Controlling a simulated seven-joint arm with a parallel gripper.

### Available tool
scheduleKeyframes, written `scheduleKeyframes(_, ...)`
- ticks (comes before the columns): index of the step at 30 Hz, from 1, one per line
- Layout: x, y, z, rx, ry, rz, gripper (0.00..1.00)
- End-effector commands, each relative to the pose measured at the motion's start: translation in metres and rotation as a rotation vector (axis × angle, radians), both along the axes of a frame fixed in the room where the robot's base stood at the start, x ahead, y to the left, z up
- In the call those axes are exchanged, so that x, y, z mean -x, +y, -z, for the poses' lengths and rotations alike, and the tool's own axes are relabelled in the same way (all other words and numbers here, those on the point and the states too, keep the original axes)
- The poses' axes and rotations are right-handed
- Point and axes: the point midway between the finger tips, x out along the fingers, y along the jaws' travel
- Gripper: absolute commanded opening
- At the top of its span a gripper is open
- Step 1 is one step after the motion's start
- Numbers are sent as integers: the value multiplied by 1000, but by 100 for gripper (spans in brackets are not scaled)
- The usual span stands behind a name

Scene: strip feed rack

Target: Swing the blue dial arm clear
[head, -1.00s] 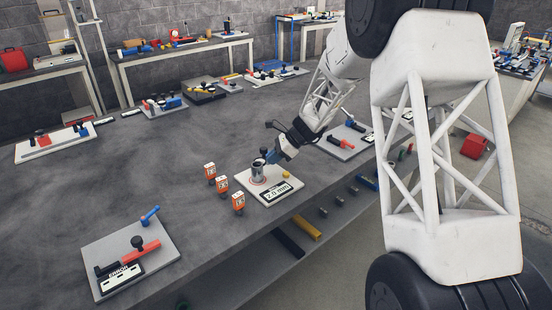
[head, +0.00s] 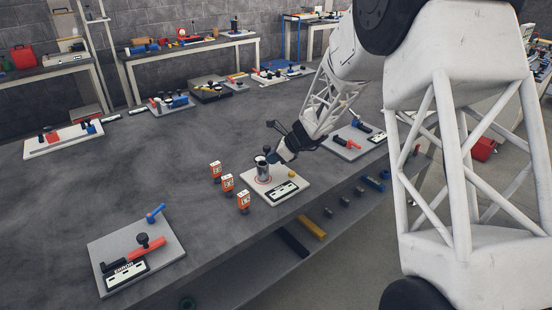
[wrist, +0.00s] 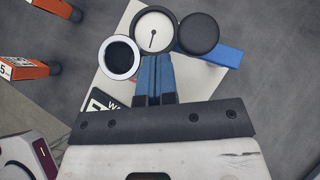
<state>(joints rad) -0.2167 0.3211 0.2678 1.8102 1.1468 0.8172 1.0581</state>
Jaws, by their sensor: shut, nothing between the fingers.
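The blue dial arm (wrist: 222,54) shows in the wrist view as a blue bar running right from under a round black knob (wrist: 198,34). A white-faced dial (wrist: 153,32) with a black needle sits left of the knob. A light-rimmed dark ring (wrist: 119,57) is further left. My gripper (wrist: 155,62) has its blue fingers together and empty, tips just below the dial and knob. I cannot tell whether they touch. In the head view my gripper (head: 279,158) is beside a metal cylinder (head: 263,170) on a pale plate (head: 301,184); the blue arm cannot be made out there.
Several orange-and-white blocks (head: 228,183) stand left of the plate. A grey board with a red handle (head: 150,248) lies at front left, and another red-handled board (head: 347,145) lies to the right.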

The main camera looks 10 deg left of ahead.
Motion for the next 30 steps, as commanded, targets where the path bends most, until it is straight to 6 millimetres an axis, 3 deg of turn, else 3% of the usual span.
scheduleKeyframes(12, 0, 13, 1, 0, 1, 64, 0)
scheduleKeyframes(30, 0, 13, 1, 0, 1, 63, 0)
